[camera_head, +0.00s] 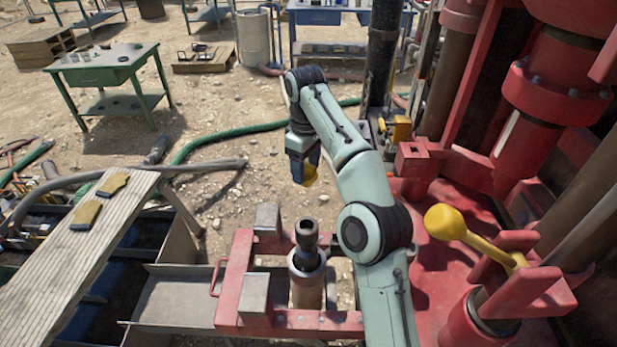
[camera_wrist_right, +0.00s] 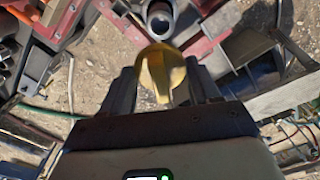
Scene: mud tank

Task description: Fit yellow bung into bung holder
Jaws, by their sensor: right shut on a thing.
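My right gripper (camera_head: 303,168) hangs fingers-down in the middle of the head view, shut on the yellow bung (camera_head: 311,175). In the right wrist view the rounded yellow bung (camera_wrist_right: 158,72) sits between the two dark fingers of the gripper (camera_wrist_right: 163,88). The bung is above the ground, apart from other things. A grey upright pipe (camera_head: 306,240) stands in a red frame nearer to me. I cannot tell for certain which part is the bung holder. My left gripper is not in view.
A yellow lever with a round knob (camera_head: 445,222) stands on the red rig at right. A wooden plank (camera_head: 60,262) with two tan pads lies at left. A green table (camera_head: 100,68) stands further back. Hoses cross the sandy ground behind the gripper.

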